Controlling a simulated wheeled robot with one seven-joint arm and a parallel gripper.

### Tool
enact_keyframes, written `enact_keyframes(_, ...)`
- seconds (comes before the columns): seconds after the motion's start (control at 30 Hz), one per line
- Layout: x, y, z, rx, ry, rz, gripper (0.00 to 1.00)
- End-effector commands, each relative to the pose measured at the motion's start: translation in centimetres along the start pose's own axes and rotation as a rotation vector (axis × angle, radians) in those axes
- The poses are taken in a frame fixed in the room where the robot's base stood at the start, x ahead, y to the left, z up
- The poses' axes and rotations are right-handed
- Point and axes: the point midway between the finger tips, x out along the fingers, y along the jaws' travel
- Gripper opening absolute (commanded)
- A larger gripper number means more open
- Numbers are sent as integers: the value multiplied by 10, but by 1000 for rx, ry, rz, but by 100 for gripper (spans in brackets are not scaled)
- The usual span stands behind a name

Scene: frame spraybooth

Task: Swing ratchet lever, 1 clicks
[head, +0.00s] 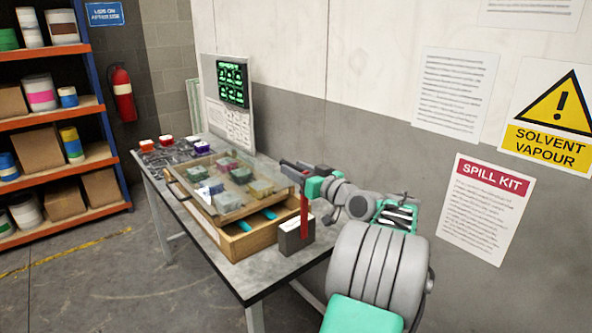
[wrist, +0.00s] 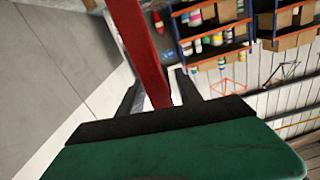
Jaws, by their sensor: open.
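The ratchet lever (head: 304,213) is a red upright bar rising from a dark grey block (head: 296,238) at the near right corner of the table. My gripper (head: 291,167) is at the lever's upper part, with its dark fingers pointing left. In the wrist view the red lever (wrist: 146,50) crosses the picture from the top down between the two dark fingers of my gripper (wrist: 158,92). The gripper is open around the lever, and a gap shows on the left side. Contact on the right side is unclear.
A glass-topped wooden case (head: 232,190) with coloured blocks stands beside the lever on the grey table (head: 262,280). A panel with a green screen (head: 232,82) stands behind. The wall is close on the right. Shelves (head: 52,120) stand far left; floor between is clear.

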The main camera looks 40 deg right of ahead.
Motion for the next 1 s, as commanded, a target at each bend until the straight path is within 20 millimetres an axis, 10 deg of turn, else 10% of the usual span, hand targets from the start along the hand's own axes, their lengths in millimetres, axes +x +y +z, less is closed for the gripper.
enact_keyframes(0.4,-71,1,1,0,0,4,41)
enact_keyframes(1.0,-73,1,0,0,0,3,41)
